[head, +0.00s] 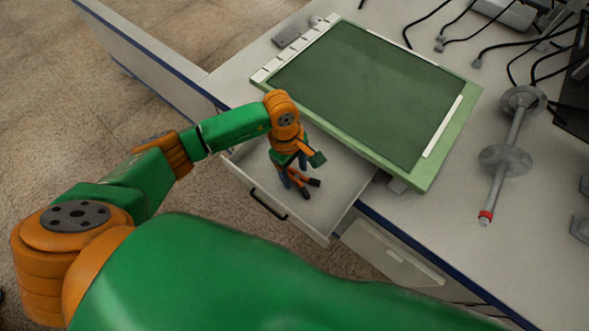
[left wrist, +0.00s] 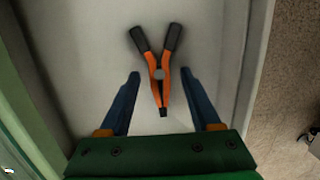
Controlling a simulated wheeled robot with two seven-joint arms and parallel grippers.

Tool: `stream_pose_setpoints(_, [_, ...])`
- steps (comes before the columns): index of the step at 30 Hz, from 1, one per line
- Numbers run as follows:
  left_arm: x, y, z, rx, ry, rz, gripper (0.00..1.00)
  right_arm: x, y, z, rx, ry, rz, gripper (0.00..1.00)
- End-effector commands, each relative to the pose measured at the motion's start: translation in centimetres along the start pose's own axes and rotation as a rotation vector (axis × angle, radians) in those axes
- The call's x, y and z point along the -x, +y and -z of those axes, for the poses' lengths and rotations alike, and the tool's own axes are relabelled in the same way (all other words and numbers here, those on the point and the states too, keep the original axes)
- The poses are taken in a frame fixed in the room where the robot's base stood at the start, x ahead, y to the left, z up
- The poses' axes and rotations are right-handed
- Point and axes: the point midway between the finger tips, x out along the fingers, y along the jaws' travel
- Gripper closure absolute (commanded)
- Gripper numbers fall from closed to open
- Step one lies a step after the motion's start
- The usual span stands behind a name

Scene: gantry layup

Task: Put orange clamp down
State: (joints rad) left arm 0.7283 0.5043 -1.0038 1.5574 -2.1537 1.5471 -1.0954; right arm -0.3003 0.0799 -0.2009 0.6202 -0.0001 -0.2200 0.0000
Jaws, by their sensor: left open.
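The orange clamp (left wrist: 158,75) with black handle grips lies on the floor of the open drawer (head: 325,208). In the left wrist view it sits between the two blue fingers of my left gripper (left wrist: 162,82), with its dark tip toward the gripper's palm. The fingers are spread and a gap shows on each side of the clamp. In the head view my left gripper (head: 296,184) reaches down into the drawer, and the clamp (head: 312,182) shows partly behind it. My right gripper is not in view.
A green-framed board (head: 440,172) lies on the workbench (head: 400,210) behind the drawer. A metal shaft with discs (head: 505,160) and several black cables are at the right. The drawer's front panel and handle (head: 268,205) face the open tiled floor.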

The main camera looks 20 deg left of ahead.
Motion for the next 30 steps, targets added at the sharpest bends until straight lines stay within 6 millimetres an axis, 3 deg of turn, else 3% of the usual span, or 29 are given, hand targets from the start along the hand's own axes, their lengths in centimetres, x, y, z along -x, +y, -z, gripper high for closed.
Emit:
stream_pose_setpoints(4, [2.5, 0.1, 0.0, -0.003, 0.002, -0.004, 0.36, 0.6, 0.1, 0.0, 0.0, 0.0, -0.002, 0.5])
stream_pose_setpoints(12, [9.8, 0.1, 0.0, -0.001, 0.002, -0.005, 0.36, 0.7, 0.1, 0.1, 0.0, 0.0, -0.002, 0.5])
stream_pose_setpoints(15, [11.4, 0.1, 0.0, 0.0, 0.001, -0.003, 0.36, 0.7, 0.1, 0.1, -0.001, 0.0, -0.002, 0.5])
stream_pose_setpoints(19, [12.2, 0.0, 0.0, 0.0, 0.0, 0.0, 0.36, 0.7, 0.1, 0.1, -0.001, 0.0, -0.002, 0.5])
stream_pose_setpoints(30, [12.2, 0.0, 0.0, 0.0, 0.0, 0.0, 0.36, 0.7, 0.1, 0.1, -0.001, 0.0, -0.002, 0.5])
